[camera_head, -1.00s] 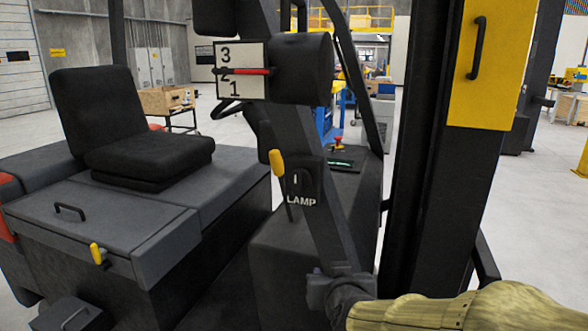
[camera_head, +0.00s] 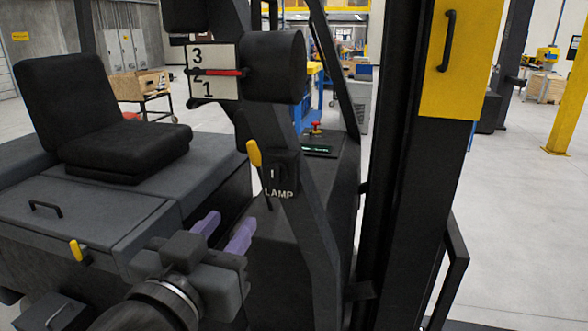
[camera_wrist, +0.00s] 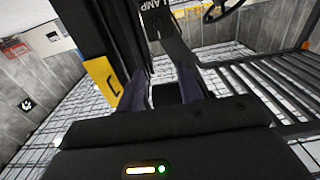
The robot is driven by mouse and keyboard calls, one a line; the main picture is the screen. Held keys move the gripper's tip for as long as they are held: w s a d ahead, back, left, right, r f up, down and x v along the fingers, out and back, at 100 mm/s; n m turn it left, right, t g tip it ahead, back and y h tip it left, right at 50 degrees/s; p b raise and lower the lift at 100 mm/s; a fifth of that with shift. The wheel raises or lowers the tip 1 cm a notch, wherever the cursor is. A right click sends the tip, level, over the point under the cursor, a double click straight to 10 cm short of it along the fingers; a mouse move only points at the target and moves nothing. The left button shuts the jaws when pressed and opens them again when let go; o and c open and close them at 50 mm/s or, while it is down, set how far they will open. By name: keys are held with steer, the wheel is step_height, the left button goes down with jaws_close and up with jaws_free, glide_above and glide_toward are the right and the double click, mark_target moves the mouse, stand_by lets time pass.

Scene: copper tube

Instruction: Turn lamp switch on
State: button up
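The lamp switch (camera_head: 280,172) is a small black box with a light upright mark and the label LAMP. It sits on the slanted dark post of the vehicle in the head view. A yellow-tipped lever (camera_head: 254,153) stands close at its left; I cannot tell whether it belongs to the switch. My gripper (camera_head: 223,229) is below and left of the switch, apart from it, with two purple fingers spread and nothing between them. In the wrist view my gripper (camera_wrist: 160,92) points toward the dark post, and part of the LAMP label (camera_wrist: 154,5) shows at the top edge.
A black seat (camera_head: 95,115) and dark grey body (camera_head: 75,215) lie at left. A sign with 1, 2, 3 and a red pointer (camera_head: 213,72) is above the switch. A thick black mast with a yellow panel (camera_head: 460,60) stands right. Open floor lies beyond it.

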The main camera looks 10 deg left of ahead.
mark_target(272, 169)
steer(key=shift+w, duration=0.15)
steer(key=w+p, duration=0.1)
steer(key=w, duration=0.4)
steer(key=w+d+p, duration=0.1)
steer(key=w+p, duration=0.1)
steer(key=w, duration=0.4)
steer(key=w+p, duration=0.1)
steer(key=w, duration=0.5)
steer(key=shift+w+d+p, duration=0.1)
steer(key=shift+d+p, duration=0.1)
steer(key=shift+p, duration=0.2)
jaws_close()
